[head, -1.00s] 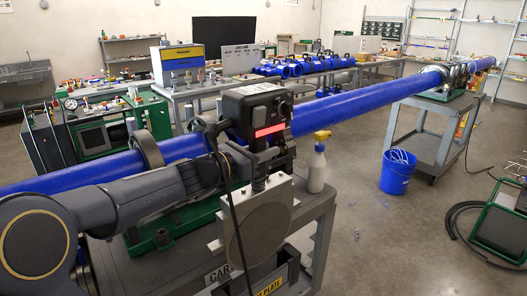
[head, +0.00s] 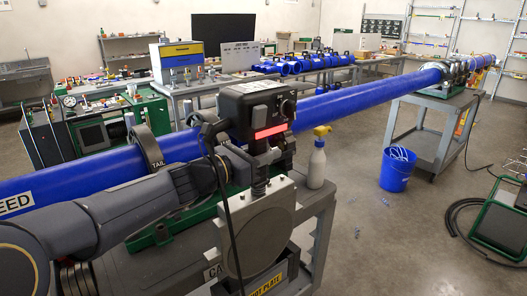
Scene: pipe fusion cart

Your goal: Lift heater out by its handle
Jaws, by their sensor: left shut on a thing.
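The heater has a black control box (head: 256,108) with a red display, a dark handle below it, and a grey plate with a round face (head: 262,232). It hangs roughly upright in the middle of the head view. My left gripper (head: 262,162) comes in from the left and is shut on the heater's handle, between box and plate. Its fingers are partly hidden by the box and a black cable. The hot plate holder (head: 268,284) with a yellow label is at the bottom edge. The plate overlaps it in view; I cannot tell whether they touch. My right gripper is not in view.
A long blue pipe (head: 355,98) runs behind the heater through a clamp ring (head: 149,147). A spray bottle (head: 317,165) stands on the cart (head: 318,205) just right of the heater.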

